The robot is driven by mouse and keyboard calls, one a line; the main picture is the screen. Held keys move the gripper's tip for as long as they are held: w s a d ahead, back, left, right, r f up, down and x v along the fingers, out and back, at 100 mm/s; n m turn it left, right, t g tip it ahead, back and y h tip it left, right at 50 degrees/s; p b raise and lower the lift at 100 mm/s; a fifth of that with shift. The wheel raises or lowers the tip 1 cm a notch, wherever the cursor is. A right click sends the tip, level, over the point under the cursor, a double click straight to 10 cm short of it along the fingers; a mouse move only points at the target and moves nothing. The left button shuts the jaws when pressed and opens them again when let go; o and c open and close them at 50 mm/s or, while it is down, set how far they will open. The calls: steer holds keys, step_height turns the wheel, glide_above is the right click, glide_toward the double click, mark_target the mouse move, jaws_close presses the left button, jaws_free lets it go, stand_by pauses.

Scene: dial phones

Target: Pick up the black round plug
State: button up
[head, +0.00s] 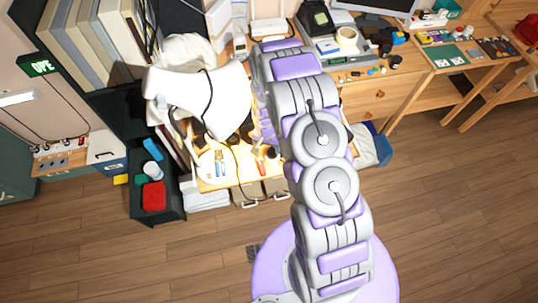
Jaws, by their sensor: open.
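My arm reaches up the picture and covers part of the lit work table (210,184). My gripper (265,127) shows as purple finger parts at the left of the arm, over the table's back right part. It is open, and I see nothing held in it. Several small dark things (233,139) lie on the table left of and below the gripper. One dark roundish thing (272,153) lies close below it. They are too small to tell which is the black round plug. The arm may hide more of the table.
A large white lamp (225,97) leans over the table's back left. Blue and yellow tools (220,163) and a red-handled tool (261,167) lie on the table. A dark bin with a red item (153,196) stands left. A cluttered wooden desk (372,92) is at right. The floor is clear.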

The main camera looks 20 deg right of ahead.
mark_target(271, 153)
steer(key=shift+d+f, duration=0.15)
steer(key=shift+f, duration=0.25)
steer(key=d+f+b, duration=0.1)
steer(key=d+f, duration=0.2)
steer(key=shift+d+f, duration=0.1)
steer(key=shift+d, duration=0.05)
steer(key=shift+a+f, duration=0.9)
steer(key=shift+f, duration=0.15)
steer(key=shift+a, duration=0.25)
steer(key=shift+o, duration=0.5)
steer(key=shift+w, duration=0.1)
steer(key=shift+d+r, duration=0.1)
steer(key=shift+d, duration=0.6)
steer(key=c, duration=0.5)
steer(key=shift+d, duration=0.1)
steer(key=shift+c, duration=1.3)
steer(key=shift+a, duration=0.55)
steer(key=c, duration=0.4)
steer(key=shift+o, duration=0.2)
